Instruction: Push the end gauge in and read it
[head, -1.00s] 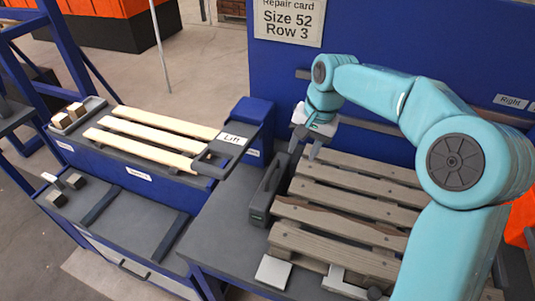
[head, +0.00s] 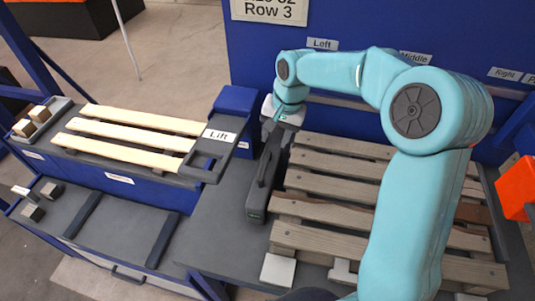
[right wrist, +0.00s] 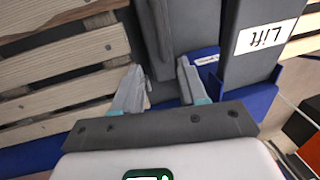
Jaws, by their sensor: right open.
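The end gauge appears to be the long dark grey block with a raised handle (head: 264,178), lying along the left end of the weathered pallet (head: 335,195). I cannot make out a reading on it. My right gripper (head: 277,122) is at the block's far end; its fingers are mostly hidden in the head view. In the right wrist view the right gripper (right wrist: 160,70) is open, with the end of the dark block (right wrist: 175,28) between or just beyond its fingers. Contact cannot be told. My left gripper is not in view.
A dark plate marked Lift (head: 214,150) and pale slats (head: 130,133) stand left of the gauge. A blue panel (head: 400,25) with Left, Middle and Right labels rises behind. A white block (head: 278,269) sits at the pallet's near corner. The grey tabletop (head: 222,225) left of the gauge is clear.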

